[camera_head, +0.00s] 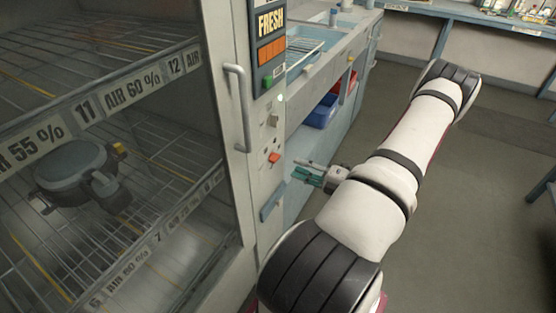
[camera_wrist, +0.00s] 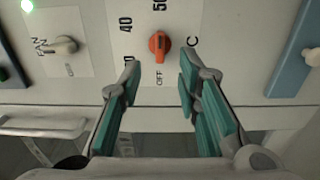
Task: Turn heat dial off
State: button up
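The heat dial is an orange knob on a pale plate of the cabinet's control panel. It shows in the wrist view (camera_wrist: 159,44) at upper middle and in the head view (camera_head: 274,157). "40" and "50" are printed beside it, a "C" to its right and "OFF" below it in the wrist view. I cannot tell exactly which mark it points to. My gripper (camera_wrist: 158,80) is open, its green-padded fingers spread either side of the dial's line, with nothing between them. In the head view my gripper (camera_head: 305,172) is right of the panel, apart from the dial.
A fan knob (camera_wrist: 62,45) is left of the dial in the wrist view, with a green light (camera_wrist: 26,5) beyond. A blue handle (camera_wrist: 300,55) is to the right. The glass door's long handle (camera_head: 241,108) stands out left of the panel. Open floor lies right.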

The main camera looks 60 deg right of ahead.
aim_at(278, 159)
jog(key=w, duration=0.8)
jog(key=shift+a, duration=0.3)
grip_shut()
